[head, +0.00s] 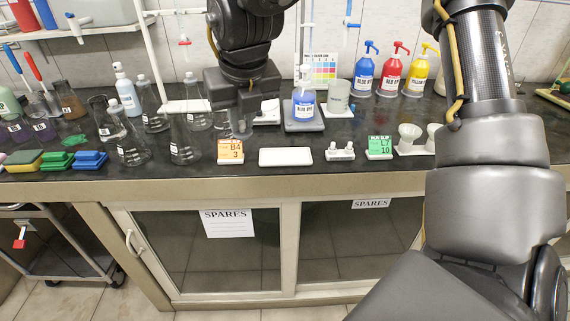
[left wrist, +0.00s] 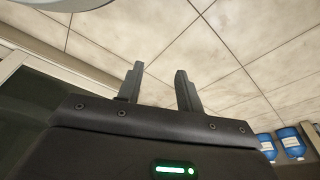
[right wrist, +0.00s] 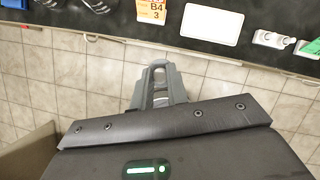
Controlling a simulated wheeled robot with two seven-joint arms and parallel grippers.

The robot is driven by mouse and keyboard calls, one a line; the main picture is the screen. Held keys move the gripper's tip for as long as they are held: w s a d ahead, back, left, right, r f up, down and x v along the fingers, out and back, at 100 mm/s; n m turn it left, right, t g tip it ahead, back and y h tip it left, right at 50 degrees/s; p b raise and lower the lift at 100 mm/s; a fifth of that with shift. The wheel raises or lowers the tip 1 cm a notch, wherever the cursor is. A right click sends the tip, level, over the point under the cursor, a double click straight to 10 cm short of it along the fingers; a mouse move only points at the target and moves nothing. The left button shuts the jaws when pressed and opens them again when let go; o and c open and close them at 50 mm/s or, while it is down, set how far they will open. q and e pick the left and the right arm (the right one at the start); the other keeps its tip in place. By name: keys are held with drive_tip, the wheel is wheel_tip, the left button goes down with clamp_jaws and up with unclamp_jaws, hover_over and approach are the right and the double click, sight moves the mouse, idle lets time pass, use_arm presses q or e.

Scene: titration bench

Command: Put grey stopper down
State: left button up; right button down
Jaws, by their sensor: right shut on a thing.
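Several glass flasks (head: 133,148) stand left of my right gripper. A blue bottle (head: 304,105) stands on a grey device behind the tile. A small white holder with pale pieces (head: 340,151) and a green L7 card (head: 379,145) stand to the right. Pump bottles (head: 390,75) stand behind.

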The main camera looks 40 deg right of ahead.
drive_tip(key=shift+f, duration=0.1)
drive_tip(key=shift+w+d+f, duration=0.2)
drive_tip(key=shift+d+f, duration=0.1)
drive_tip(key=shift+d, duration=0.25)
drive_tip(key=w+d+f, duration=0.1)
drive_tip(key=d+f, duration=0.1)
drive_tip(key=d, duration=0.1)
drive_tip(key=d+f, duration=0.3)
drive_tip(key=d, duration=0.1)
drive_tip(key=w+d+f, duration=0.1)
drive_tip(key=d+f, duration=0.1)
drive_tip(key=d, duration=0.2)
drive_tip(key=shift+w+f+b, duration=0.3)
drive_tip(key=shift+w+f, duration=0.05)
drive_tip(key=shift+w+d+f, duration=0.1)
drive_tip(key=shift+d+f, duration=0.35)
drive_tip(key=shift+f, duration=0.1)
drive_tip(key=f, duration=0.3)
drive_tip(key=shift+w+d+f, duration=0.1)
drive_tip(key=shift+d+f, duration=0.1)
drive_tip(key=shift+d, duration=0.1)
drive_tip(key=shift+f, duration=0.2)
use_arm(q)
wheel_tip(320, 180, up, 3)
drive_tip(key=shift+w+f, duration=0.15)
drive_tip(key=shift+f, duration=0.05)
use_arm(e)
drive_tip(key=shift+r, duration=0.1)
